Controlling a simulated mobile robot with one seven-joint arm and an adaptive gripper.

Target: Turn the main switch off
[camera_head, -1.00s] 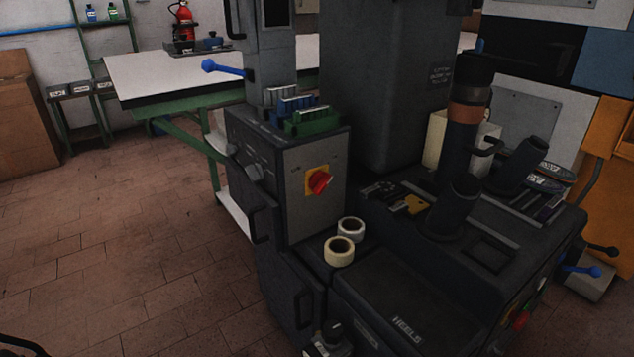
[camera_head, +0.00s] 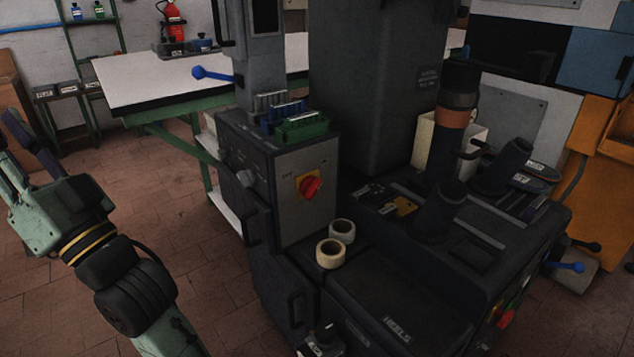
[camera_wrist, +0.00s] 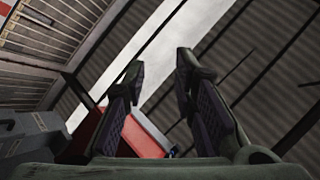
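The main switch (camera_head: 311,187) is a red rotary knob on a yellow square plate, on the grey front panel of the dark heel press (camera_head: 290,220). The knob sits tilted on its plate. My gripper (camera_head: 22,135) is at the left edge of the head view, well left of the switch, with its fingers pointing up and away from it. In the wrist view my gripper (camera_wrist: 160,75) shows two fingers spread apart with nothing between them. That view looks up at the roof, and the switch is not in it.
Two tape rolls (camera_head: 330,253) lie on the ledge below the switch. Green and blue bins (camera_head: 301,127) sit on top of the switch cabinet. A cabinet handle (camera_head: 250,229) sticks out at its left. Floor between my arm and the press is clear.

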